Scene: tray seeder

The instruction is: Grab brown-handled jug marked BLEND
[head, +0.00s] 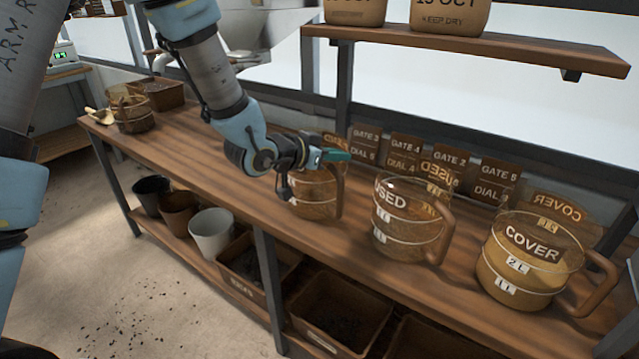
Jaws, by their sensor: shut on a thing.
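A clear jug with a brown handle (315,205) stands upright on the wooden bench, holding brown material in its lower part. My gripper (335,155) reaches over it from the left, its teal fingertips at the top of the handle, and is shut on it. My gripper and wrist hide the jug's front and upper part, so I cannot read its marking. To the right stand a similar jug marked USED (408,240) and one marked COVER (520,285), each with a brown handle. No BLEND marking is readable.
Brown cards (402,152) marked with gates and dials line the bench's back. A shelf (540,48) with KEEP DRY containers hangs above at right. A small glass vessel (130,112) and a scoop (100,117) are at the far left. Pots and crates sit below.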

